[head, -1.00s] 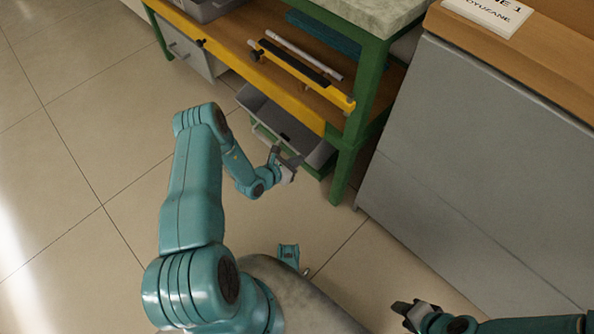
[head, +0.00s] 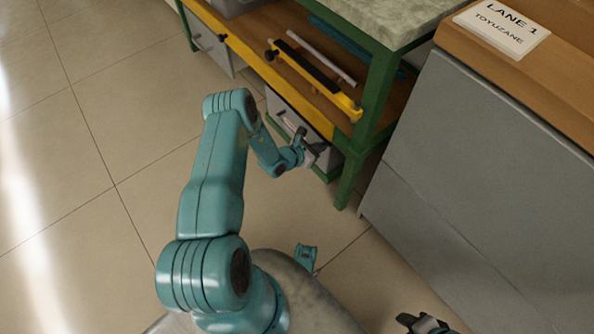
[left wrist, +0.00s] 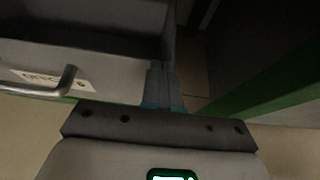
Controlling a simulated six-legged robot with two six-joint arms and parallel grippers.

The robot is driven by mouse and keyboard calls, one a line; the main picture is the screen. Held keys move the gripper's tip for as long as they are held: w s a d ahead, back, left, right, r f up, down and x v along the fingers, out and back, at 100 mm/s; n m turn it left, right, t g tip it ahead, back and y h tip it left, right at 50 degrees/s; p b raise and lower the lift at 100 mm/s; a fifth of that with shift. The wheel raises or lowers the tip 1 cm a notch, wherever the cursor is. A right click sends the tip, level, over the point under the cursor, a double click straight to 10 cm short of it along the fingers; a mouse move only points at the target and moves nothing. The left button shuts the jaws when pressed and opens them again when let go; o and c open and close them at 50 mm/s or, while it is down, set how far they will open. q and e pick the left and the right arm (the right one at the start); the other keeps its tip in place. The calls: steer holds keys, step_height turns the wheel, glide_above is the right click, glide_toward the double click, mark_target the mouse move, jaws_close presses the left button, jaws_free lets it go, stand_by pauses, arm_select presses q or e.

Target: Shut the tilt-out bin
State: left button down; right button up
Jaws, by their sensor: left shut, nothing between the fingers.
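The grey tilt-out bin (head: 283,112) sits low in the green-framed bench, under the yellow rail. In the head view its front looks nearly upright and hides the inside. In the left wrist view the bin (left wrist: 110,70) shows its front with a metal handle (left wrist: 62,82) and a pale label (left wrist: 40,78); a dark hollow shows beyond the front's top edge. My left gripper (head: 318,150) is shut and empty at the bin's right end. Its fingers (left wrist: 163,78) overlap the bin's edge in the wrist view; contact is unclear. My right gripper (head: 408,320) is partly cut off at the bottom.
A green bench leg (head: 352,170) stands just right of my left gripper. A large grey cabinet (head: 480,160) with a wooden top fills the right side. Rods lie on the shelf (head: 350,98) above the bin. The tiled floor at left is clear.

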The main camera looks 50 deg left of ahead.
arm_select(q)
steer(key=shift+w, duration=0.45)
steer(key=shift+w+d+r, duration=0.1)
steer(key=shift+w+r, duration=0.05)
arm_select(e)
steer(key=shift+s, duration=0.1)
steer(key=shift+f, duration=0.1)
